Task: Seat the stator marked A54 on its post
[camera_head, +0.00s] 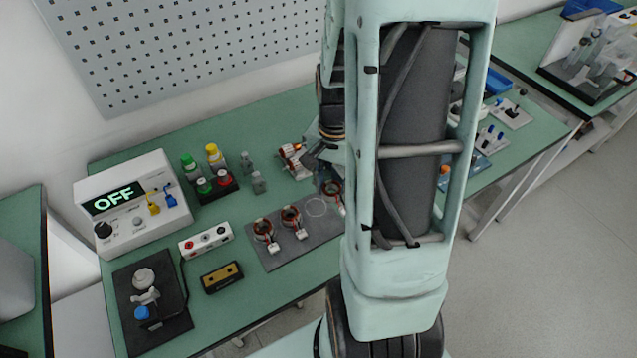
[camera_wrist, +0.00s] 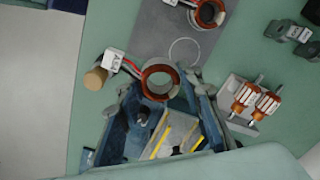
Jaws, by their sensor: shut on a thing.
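A ring-shaped stator (camera_wrist: 160,78) with copper windings sits between the fingertips of my gripper (camera_wrist: 163,92) in the wrist view; the gripper is shut on it. Red and pale wires run from it to a white connector (camera_wrist: 113,60) at its left. In the head view, a copper-wound ring (camera_head: 333,190) shows beside my arm, partly hidden, and looks like the held stator. Two other stators (camera_head: 263,230) (camera_head: 291,215) stand on a grey mat (camera_head: 272,255). No A54 mark is readable. I cannot make out a post for certain; my arm hides part of the bench.
An empty circle outline (camera_wrist: 184,52) lies on the mat. A tan cylinder (camera_wrist: 95,78) is near the connector. A holder with two copper-wound parts (camera_wrist: 250,100) stands at right.

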